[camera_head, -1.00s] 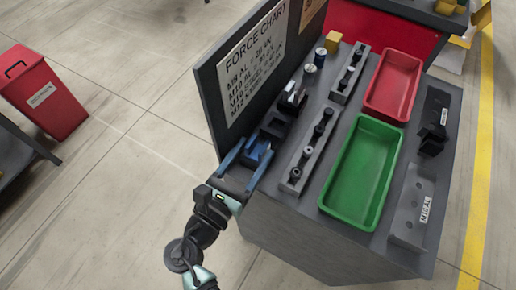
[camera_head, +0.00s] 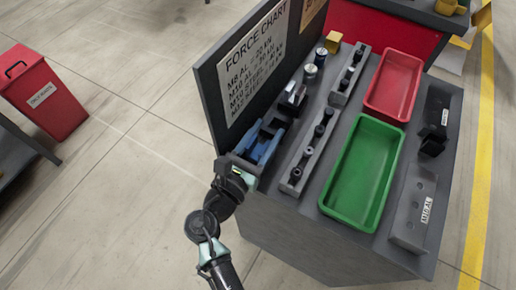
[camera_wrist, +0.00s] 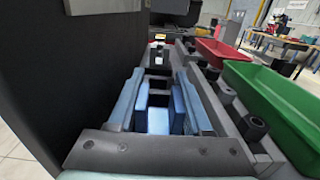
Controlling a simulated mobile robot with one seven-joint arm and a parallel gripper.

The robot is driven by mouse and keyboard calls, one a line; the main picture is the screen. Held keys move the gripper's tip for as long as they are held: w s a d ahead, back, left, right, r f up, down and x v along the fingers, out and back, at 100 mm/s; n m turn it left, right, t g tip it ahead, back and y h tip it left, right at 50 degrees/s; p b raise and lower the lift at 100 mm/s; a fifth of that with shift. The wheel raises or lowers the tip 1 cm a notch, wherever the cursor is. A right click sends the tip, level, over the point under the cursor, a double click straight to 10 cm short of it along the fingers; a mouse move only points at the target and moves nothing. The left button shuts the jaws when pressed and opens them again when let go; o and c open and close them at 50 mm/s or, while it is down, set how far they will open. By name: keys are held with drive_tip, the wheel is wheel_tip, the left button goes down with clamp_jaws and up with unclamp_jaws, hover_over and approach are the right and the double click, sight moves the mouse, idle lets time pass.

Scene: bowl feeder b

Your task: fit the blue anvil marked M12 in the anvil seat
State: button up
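A blue block, which looks like the anvil, sits at the near left end of the bench, between my gripper's fingers. It shows best in the wrist view (camera_wrist: 158,118); no M12 mark is legible. My gripper (camera_head: 262,143) has light blue fingers, one on each side of the block, also seen in the wrist view (camera_wrist: 160,88). The fingers look wide apart, with no clear grip on the block. A dark block with square openings (camera_head: 275,122) lies just beyond the fingers. I cannot tell which part is the anvil seat.
A force chart panel (camera_head: 255,62) stands close along the left. A grey rack with black pegs (camera_head: 297,172) runs along the right of my gripper. Beyond it are a green tray (camera_head: 335,205), a red tray (camera_head: 368,100) and a grey bracket with a label (camera_head: 407,235).

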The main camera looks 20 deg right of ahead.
clamp_jaws()
drive_tip(key=shift+r, duration=0.15)
